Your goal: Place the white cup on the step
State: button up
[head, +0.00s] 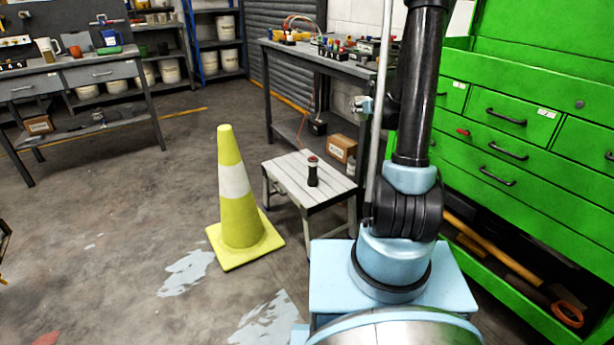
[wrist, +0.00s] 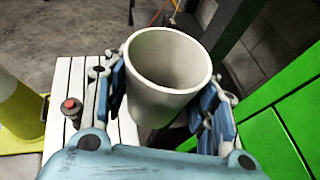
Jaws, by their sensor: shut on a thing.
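My gripper (wrist: 166,84) is shut on the white cup (wrist: 157,106) in the wrist view, with blue fingers on its left and right sides. The cup's open mouth faces the camera and it looks empty. The step, a low stool with pale slats and grey legs (head: 330,187), stands left of my arm in the head view. Its slats (wrist: 61,80) also show below and left of the cup in the wrist view. The cup appears above the step's edge; the height between them cannot be told.
A black object with a red top (head: 312,172) stands upright on the step, and shows left of my gripper (wrist: 71,107). A yellow cone (head: 238,210) stands left of the step. A green tool cabinet (head: 520,150) is at the right. A workbench (head: 325,62) stands behind.

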jog(key=w+a+f+n+g+y, duration=0.1)
jog(key=w+a+f+n+y, duration=0.1)
jog(key=w+a+f, duration=0.45)
jog(key=n+g+y, duration=0.5)
jog(key=n, duration=0.1)
send_over(293, 167)
jog(key=shift+w+a+f, duration=0.1)
jog(key=shift+f, duration=7.35)
jog(key=shift+w+a+f, duration=0.1)
jog(key=shift+f, duration=7.35)
jog(key=o, duration=0.9)
jog(key=shift+o, duration=0.6)
jog(key=shift+d, duration=0.15)
